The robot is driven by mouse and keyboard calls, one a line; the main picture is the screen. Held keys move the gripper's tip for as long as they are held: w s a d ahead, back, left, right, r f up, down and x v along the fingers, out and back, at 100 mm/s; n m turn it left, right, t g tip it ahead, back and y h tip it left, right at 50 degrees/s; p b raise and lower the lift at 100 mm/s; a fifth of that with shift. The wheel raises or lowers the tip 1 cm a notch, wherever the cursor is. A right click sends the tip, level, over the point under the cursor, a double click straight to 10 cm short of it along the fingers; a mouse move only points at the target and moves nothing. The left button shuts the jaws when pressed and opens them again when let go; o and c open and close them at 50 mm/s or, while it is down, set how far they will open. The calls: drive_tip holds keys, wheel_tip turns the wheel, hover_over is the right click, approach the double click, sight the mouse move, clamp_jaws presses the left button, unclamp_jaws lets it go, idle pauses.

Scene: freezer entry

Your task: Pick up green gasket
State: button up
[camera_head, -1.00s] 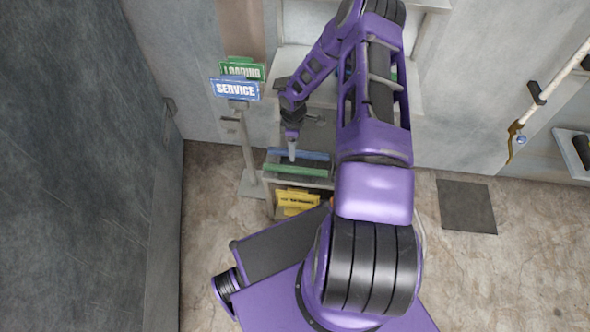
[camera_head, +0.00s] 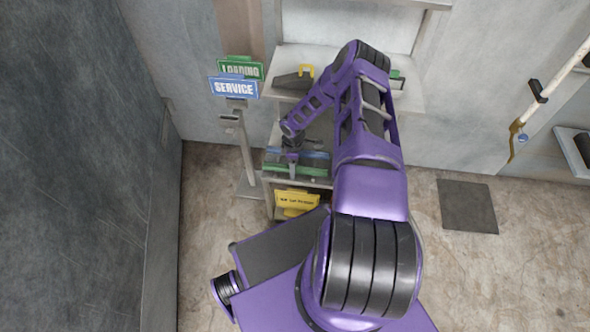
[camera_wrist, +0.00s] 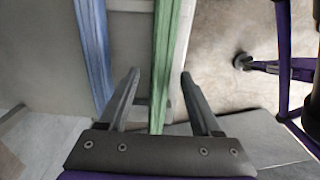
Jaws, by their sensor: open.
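The green gasket (camera_head: 293,170) is a long green strip along the front edge of the shelf unit's top in the head view. In the wrist view the green gasket (camera_wrist: 162,60) runs between the two open fingers of my gripper (camera_wrist: 157,85), apart from both. My gripper (camera_head: 292,164) is low over the strips in the head view, its tips small and partly unclear. A blue strip (camera_head: 315,156) lies behind the green one; in the wrist view this blue strip (camera_wrist: 93,50) is outside the left finger.
A signpost with a green LOADING sign (camera_head: 241,69) and a blue SERVICE sign (camera_head: 234,88) stands left of the shelf unit. A yellow sign (camera_head: 296,200) is on the lower shelf. A dark mat (camera_head: 467,205) lies on the floor at the right.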

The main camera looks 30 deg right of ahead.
drive_tip(key=shift+c, duration=0.3)
clamp_jaws()
drive_tip(key=shift+r, duration=0.1)
